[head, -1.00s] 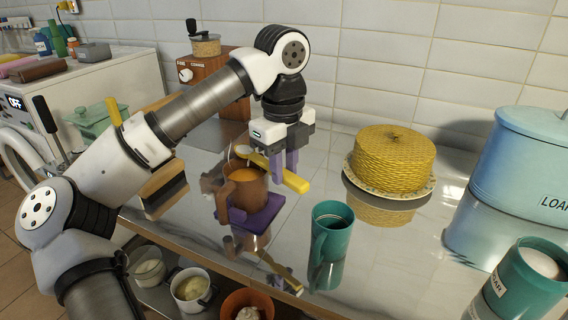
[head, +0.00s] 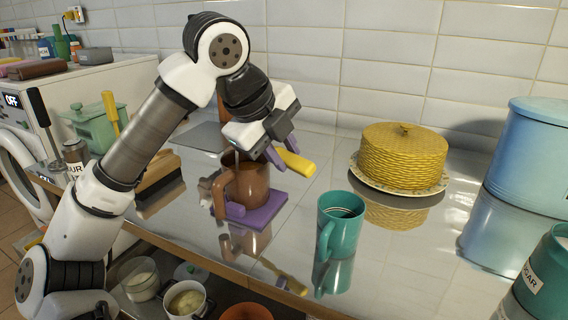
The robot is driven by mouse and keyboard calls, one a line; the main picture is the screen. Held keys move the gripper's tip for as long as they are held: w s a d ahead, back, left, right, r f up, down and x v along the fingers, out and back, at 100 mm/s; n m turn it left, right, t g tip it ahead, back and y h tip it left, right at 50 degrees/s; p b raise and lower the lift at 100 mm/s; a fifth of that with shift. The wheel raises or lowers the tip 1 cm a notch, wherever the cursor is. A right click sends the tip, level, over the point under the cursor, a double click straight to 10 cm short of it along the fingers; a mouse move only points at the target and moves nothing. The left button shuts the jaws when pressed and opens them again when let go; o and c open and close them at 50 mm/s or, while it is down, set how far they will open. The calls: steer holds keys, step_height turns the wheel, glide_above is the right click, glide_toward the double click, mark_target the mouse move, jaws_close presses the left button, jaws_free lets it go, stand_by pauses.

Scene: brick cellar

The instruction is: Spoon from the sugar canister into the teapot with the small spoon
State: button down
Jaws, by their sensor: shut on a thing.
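My gripper (head: 275,153) is shut on the small spoon by its yellow handle (head: 296,163), tilted above the teapot. A thin part of the spoon (head: 237,157) reaches down at the teapot's mouth; its bowl cannot be made out. The brown teapot (head: 248,187), with its handle to the left, stands upright on a purple mat (head: 275,210). The teal sugar canister (head: 535,277), with part of its label showing, is cut off at the lower right edge.
A teal mug (head: 340,227) stands right of the teapot, near the counter's front edge. A yellow woven dome (head: 402,155) on a plate and a blue bread bin (head: 530,155) stand farther right. A brush (head: 158,175) is at left. Pots sit on a shelf below.

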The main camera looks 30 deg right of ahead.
steer(key=shift+a+f+t+h+b, duration=0.2)
steer(key=shift+h+b, duration=0.55)
steer(key=shift+b, duration=0.5)
steer(key=shift+d+f+t+h+b, duration=0.1)
steer(key=shift+t+h+b, duration=0.15)
steer(key=shift+h+b, duration=0.75)
steer(key=shift+a+f+t+h+b, duration=0.2)
steer(key=shift+h+b, duration=0.25)
steer(key=shift+b, duration=1.1)
steer(key=t+h+b, duration=0.1)
steer(key=h+b, duration=0.2)
steer(key=b, duration=0.4)
steer(key=f+t+h+b, duration=0.1)
steer(key=h+b, duration=0.3)
steer(key=b, duration=0.3)
steer(key=t+h+b, duration=0.1)
steer(key=h+b, duration=0.3)
steer(key=b, duration=0.3)
steer(key=shift+s+f+t, duration=0.1)
steer(key=shift+f+t, duration=0.1)
steer(key=shift+t, duration=0.05)
steer(key=shift+h+b, duration=0.5)
steer(key=shift+b, duration=0.6)
steer(key=shift+r+h+b, duration=0.15)
steer(key=shift+h+b, duration=0.15)
steer(key=shift+b, duration=0.2)
steer(key=shift+y, duration=0.5)
